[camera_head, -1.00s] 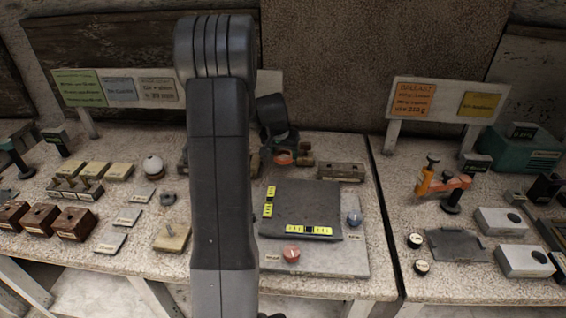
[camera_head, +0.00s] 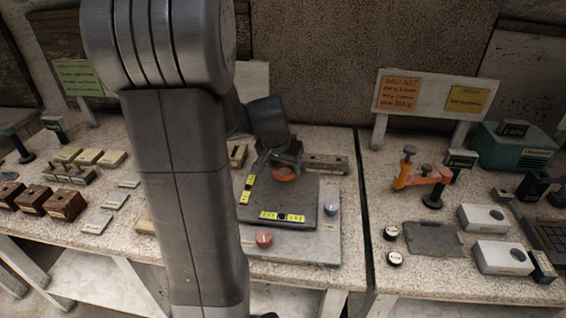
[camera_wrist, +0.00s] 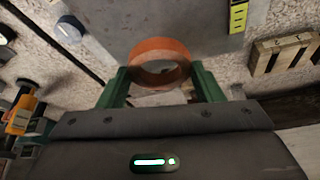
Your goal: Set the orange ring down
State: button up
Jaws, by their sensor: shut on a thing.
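The orange ring (camera_wrist: 160,62) is held between the two green fingers of my gripper (camera_wrist: 162,85) in the wrist view. In the head view the ring (camera_head: 285,173) shows at the back edge of the dark square plate (camera_head: 275,207), with my gripper (camera_head: 284,163) around it. I cannot tell whether the ring touches the plate or hangs above it. My own arm covers the table to the left of the plate.
An orange clamp (camera_head: 420,176) and white boxes (camera_head: 503,258) stand on the right table. The plate's middle is bare.

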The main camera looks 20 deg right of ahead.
aim_at(286, 189)
notch_tip(286, 189, down, 6)
jog(key=b, duration=0.5)
jog(key=shift+r+b, duration=0.2)
jog(key=shift+b, duration=0.1)
jog(key=shift+f+b, duration=0.7)
jog(key=shift+b, duration=0.2)
dwell(1.5)
jog(key=o, duration=1)
jog(key=shift+o, duration=0.2)
jog(key=shift+r, duration=0.2)
jog(key=shift+r+p, duration=1.4)
jog(key=shift+r, duration=0.45)
